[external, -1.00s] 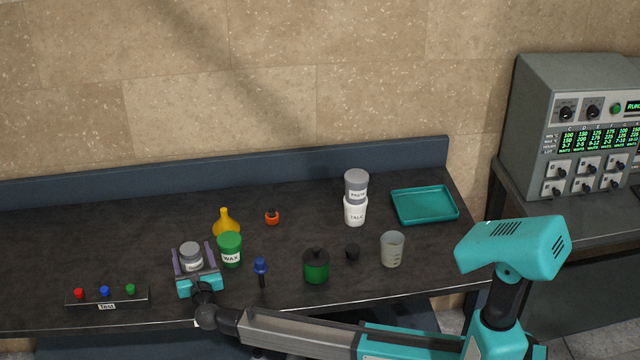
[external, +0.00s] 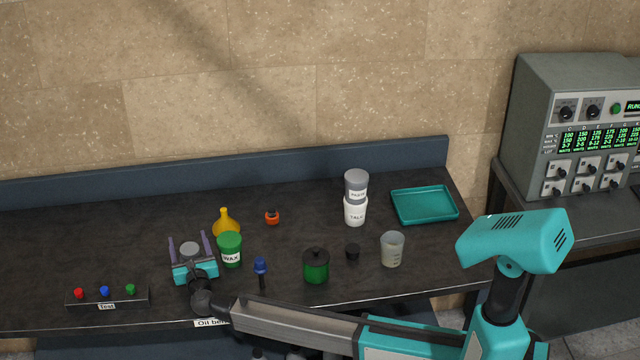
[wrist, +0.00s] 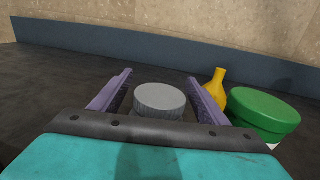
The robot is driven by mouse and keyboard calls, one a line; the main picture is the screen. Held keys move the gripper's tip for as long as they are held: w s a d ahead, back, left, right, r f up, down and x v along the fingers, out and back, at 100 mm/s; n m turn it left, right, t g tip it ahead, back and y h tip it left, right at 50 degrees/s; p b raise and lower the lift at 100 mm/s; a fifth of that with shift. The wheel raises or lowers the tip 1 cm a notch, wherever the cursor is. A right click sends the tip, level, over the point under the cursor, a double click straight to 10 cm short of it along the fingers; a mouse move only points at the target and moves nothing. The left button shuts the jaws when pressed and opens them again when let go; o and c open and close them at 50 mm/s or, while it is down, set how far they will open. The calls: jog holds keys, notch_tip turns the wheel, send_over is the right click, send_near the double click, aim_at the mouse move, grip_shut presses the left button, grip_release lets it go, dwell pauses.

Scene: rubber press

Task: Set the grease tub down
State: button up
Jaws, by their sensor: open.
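The grease tub, a small tub with a grey lid (external: 189,248), stands on the bench at the left. Its body is mostly hidden behind my gripper in the external view. In the wrist view its grey ribbed lid (wrist: 160,98) shows between the two purple fingers, with a gap on each side. My gripper (external: 189,241) is open around the tub, its fingers pointing to the back of the bench. The wrist view also shows my gripper (wrist: 159,84) with its fingers spread.
A green-lidded wax tub (external: 230,250) stands close right of my gripper, with a yellow bottle (external: 226,223) behind it. A blue-topped tool (external: 261,268) and green pot (external: 316,268) are farther right. A button strip (external: 107,297) lies front left. The bench behind the tub is clear.

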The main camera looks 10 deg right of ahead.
jog(key=shift+w, duration=0.1)
dwell(0.5)
jog(key=c, duration=1.5)
jog(key=shift+r, duration=0.15)
jog(key=shift+r, duration=0.45)
notch_tip(320, 180, up, 2)
jog(key=shift+d+r+b, duration=0.15)
jog(key=shift+r+b, duration=0.05)
jog(key=shift+b, duration=0.3)
jog(key=s+d, duration=0.3)
jog(key=s+d+r+b, duration=0.1)
jog(key=s+d, duration=0.3)
jog(key=s+d+b, duration=0.1)
jog(key=s+d, duration=0.2)
jog(key=d, duration=0.1)
jog(key=shift+s+d+r, duration=0.2)
jog(key=shift+s+d, duration=0.05)
jog(key=shift+s, duration=0.1)
